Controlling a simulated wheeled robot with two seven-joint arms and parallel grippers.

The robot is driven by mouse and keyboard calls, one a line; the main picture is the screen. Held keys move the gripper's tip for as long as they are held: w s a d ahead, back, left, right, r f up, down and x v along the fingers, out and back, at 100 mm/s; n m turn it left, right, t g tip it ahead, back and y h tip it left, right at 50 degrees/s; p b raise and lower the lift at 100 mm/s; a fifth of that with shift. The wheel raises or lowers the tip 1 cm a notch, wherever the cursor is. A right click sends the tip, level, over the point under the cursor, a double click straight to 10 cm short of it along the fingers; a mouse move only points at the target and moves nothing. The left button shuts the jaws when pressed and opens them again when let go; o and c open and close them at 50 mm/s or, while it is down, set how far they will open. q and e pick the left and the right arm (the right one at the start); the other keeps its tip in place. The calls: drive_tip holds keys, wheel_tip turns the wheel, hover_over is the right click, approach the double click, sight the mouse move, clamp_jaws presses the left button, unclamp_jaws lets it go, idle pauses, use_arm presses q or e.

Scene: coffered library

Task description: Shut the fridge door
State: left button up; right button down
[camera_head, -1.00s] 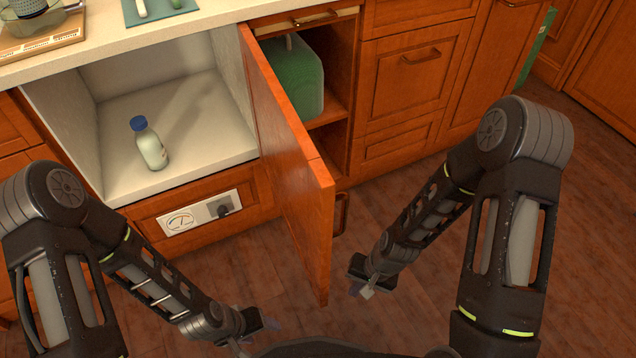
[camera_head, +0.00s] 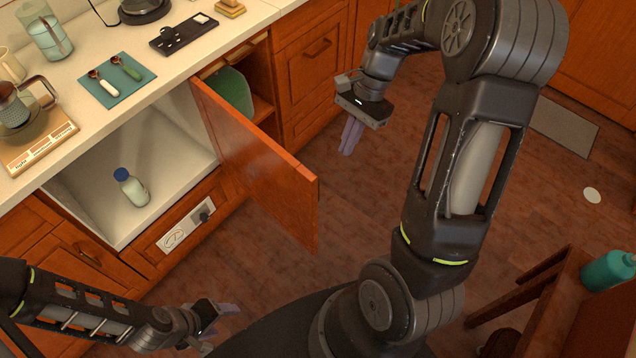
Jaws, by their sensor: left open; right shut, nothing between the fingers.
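The fridge door (camera_head: 262,165) is an orange-brown wooden panel, standing wide open and swung out toward me, hinged at the right side of the white fridge compartment (camera_head: 165,135). A bottle (camera_head: 133,190) with a blue cap stands inside the compartment. My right gripper (camera_head: 350,137) is shut and empty, pointing down over the floor to the right of the door, apart from it. My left gripper (camera_head: 222,312) is open and empty, low at the bottom of the view, below and left of the door's free edge.
An open cabinet with a green container (camera_head: 232,92) is behind the door. The counter holds a teal mat (camera_head: 117,80), a glass press (camera_head: 18,105) and a black tray (camera_head: 184,34). A wooden stand (camera_head: 570,315) with a teal bottle (camera_head: 608,270) is at right.

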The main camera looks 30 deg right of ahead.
drive_tip(key=shift+f, duration=0.2)
drive_tip(key=s+a+f+p, duration=0.1)
drive_tip(key=a+f, duration=0.6)
drive_tip(key=f, duration=0.2)
drive_tip(key=shift+s+a+p, duration=0.3)
